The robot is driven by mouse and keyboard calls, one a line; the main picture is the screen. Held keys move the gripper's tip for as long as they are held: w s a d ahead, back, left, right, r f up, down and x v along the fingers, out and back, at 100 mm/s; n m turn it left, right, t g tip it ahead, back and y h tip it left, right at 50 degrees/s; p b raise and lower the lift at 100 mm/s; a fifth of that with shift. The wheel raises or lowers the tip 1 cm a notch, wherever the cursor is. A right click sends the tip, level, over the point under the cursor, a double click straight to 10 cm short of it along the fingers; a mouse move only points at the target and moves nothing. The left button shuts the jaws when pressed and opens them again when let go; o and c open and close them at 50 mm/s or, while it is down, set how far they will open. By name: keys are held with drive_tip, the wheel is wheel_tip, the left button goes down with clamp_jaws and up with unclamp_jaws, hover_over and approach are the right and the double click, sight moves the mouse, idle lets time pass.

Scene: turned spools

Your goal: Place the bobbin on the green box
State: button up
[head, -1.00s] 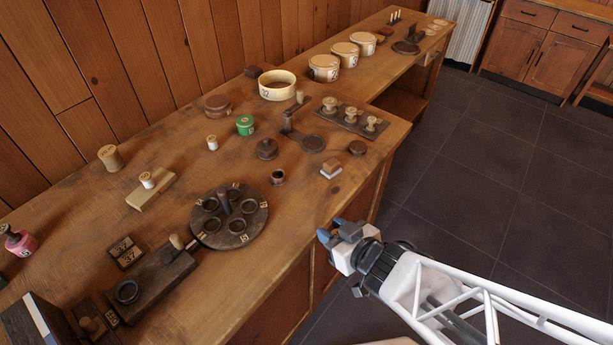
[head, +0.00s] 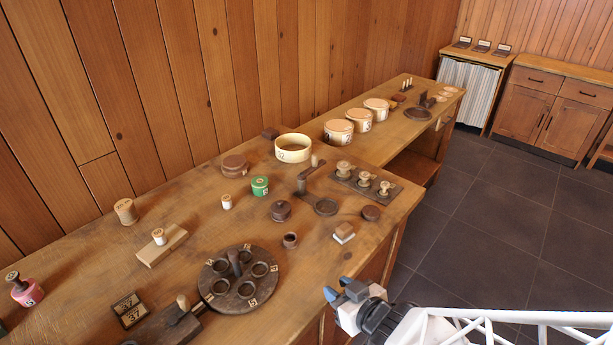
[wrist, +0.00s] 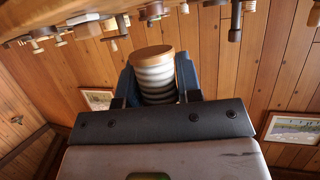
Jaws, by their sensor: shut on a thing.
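The green box (head: 260,186) is a small round green container standing mid-bench in the head view, with a pale mark on its side. My gripper (head: 346,292) is off the bench's front edge, at the lower right of the head view, to the right of and nearer than the green box. In the wrist view my gripper (wrist: 155,85) is shut on the bobbin (wrist: 156,76), a spool wound with whitish thread with a wooden end disc. The bobbin's lower end is hidden behind the gripper body. I cannot make the bobbin out in the head view.
A small white spool (head: 227,202) stands left of the green box, and a brown lidded pot (head: 235,166) behind it. A dark round tray with cups (head: 218,300), a lidded jar (head: 281,210) and a small block (head: 344,233) are nearer the front. A cream ring-shaped tub (head: 293,156) stands behind.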

hover_over(319, 264)
drive_tip(key=s, duration=0.2)
drive_tip(key=shift+w+d+f, duration=0.2)
drive_tip(key=shift+f, duration=0.35)
drive_tip(key=shift+w, duration=0.1)
drive_tip(key=shift+w+a, duration=0.15)
drive_tip(key=shift+w, duration=0.45)
drive_tip(key=shift+w+f, duration=0.2)
drive_tip(key=shift+f, duration=1.4)
drive_tip(key=shift+f, duration=0.2)
drive_tip(key=o, duration=0.9)
